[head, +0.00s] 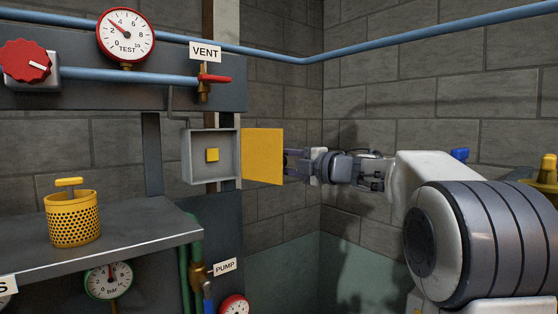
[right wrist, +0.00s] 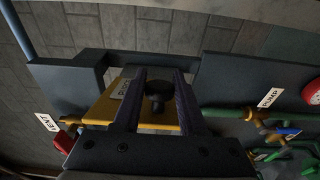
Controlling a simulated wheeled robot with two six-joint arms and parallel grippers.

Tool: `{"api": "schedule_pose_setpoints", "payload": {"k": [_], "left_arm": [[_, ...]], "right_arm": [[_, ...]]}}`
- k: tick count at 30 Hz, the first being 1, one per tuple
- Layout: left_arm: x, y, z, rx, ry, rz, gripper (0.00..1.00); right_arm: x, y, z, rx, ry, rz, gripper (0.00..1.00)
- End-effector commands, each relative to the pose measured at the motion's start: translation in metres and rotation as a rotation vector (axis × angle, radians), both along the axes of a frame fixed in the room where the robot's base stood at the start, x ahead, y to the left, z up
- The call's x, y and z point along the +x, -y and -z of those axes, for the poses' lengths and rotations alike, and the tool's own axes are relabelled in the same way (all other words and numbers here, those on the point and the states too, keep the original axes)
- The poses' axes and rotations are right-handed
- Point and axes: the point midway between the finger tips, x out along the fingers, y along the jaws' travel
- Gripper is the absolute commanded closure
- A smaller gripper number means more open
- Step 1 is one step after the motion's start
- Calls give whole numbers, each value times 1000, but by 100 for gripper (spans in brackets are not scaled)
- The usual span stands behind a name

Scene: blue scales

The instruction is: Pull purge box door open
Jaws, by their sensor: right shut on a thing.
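The purge box (head: 188,157) is a small grey box on the wall panel in the head view. Its yellow door (head: 262,157) is swung open to the right, and the inside with a small yellow square block (head: 212,155) shows. My right gripper (head: 290,162) is at the door's outer side, partly hidden by it. In the right wrist view the fingers (right wrist: 157,80) are on either side of a dark knob (right wrist: 157,88) on the yellow door (right wrist: 160,117), shut on it. My left gripper is not in view.
A VENT valve with a red handle (head: 214,79) and a blue pipe (head: 140,76) are above the box. A grey shelf (head: 130,238) holds a yellow perforated basket (head: 73,218) at left. A PUMP valve (head: 198,272) is below. The brick wall is bare to the right.

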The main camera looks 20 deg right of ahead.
Motion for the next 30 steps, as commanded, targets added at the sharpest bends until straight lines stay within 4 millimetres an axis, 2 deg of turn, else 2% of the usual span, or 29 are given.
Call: {"api": "schedule_pose_setpoints", "payload": {"k": [17, 18, 20, 21, 30], "left_arm": [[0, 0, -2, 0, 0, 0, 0], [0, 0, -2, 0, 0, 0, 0], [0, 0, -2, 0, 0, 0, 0], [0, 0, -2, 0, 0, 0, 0], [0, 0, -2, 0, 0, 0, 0]], "right_arm": [[5, 2, -1, 2, 3, 0, 100], [5, 1, -1, 2, 3, 0, 56], [5, 1, -1, 2, 3, -1, 33], [4, 1, -1, 1, 2, -1, 30], [4, 3, -1, 0, 1, 0, 30]]}}
